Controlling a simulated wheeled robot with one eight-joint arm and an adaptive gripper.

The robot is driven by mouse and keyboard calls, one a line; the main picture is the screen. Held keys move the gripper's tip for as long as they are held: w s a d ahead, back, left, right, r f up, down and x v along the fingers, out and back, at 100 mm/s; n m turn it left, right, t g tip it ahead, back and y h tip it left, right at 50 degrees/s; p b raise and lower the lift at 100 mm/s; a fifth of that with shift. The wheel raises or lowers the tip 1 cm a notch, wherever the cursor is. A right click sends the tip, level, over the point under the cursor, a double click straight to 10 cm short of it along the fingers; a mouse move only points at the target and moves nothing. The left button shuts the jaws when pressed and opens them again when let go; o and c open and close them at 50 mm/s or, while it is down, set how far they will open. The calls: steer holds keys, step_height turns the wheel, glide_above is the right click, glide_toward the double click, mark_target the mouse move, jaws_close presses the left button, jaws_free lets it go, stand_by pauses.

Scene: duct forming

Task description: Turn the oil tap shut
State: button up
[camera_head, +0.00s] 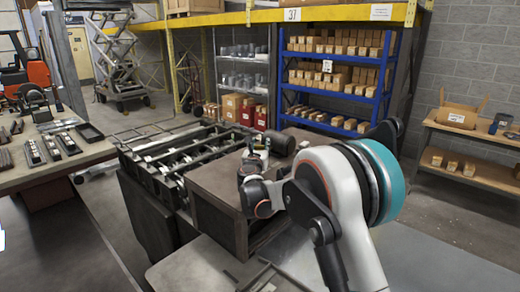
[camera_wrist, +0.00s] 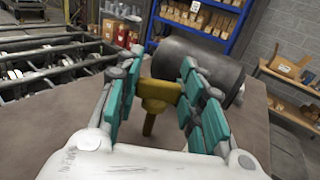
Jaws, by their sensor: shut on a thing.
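The oil tap (camera_wrist: 158,92) is a yellow-brown, brass-like piece with a wide top and a narrower stem below, in the middle of the wrist view. My gripper (camera_wrist: 160,80) has its teal-padded fingers on either side of the tap's top and is shut on it. A dark cylinder (camera_wrist: 198,68) lies just behind the tap. In the head view my gripper (camera_head: 254,160) is over the brown box-like bench (camera_head: 218,182), near the dark cylinder (camera_head: 278,145). The tap itself cannot be made out there.
A roller frame (camera_head: 170,160) stands left of the bench. A table with metal parts (camera_head: 50,150) is at far left. Blue shelving (camera_head: 335,80) with boxes stands behind, and a wooden shelf unit (camera_head: 470,170) is at right. Open floor lies at front right.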

steer(key=m+h, duration=0.1)
steer(key=h, duration=0.1)
steer(key=m+g+h, duration=0.1)
steer(key=m+h, duration=0.1)
steer(key=h, duration=0.1)
steer(key=shift+a+m+h, duration=0.15)
steer(key=shift+m+h, duration=0.15)
steer(key=shift+m+g+h, duration=1.4)
steer(key=shift+m+h, duration=0.2)
steer(key=shift+h, duration=0.5)
steer(key=o, duration=1.1)
steer(key=v, duration=1.1)
steer(key=shift+s+a, duration=0.3)
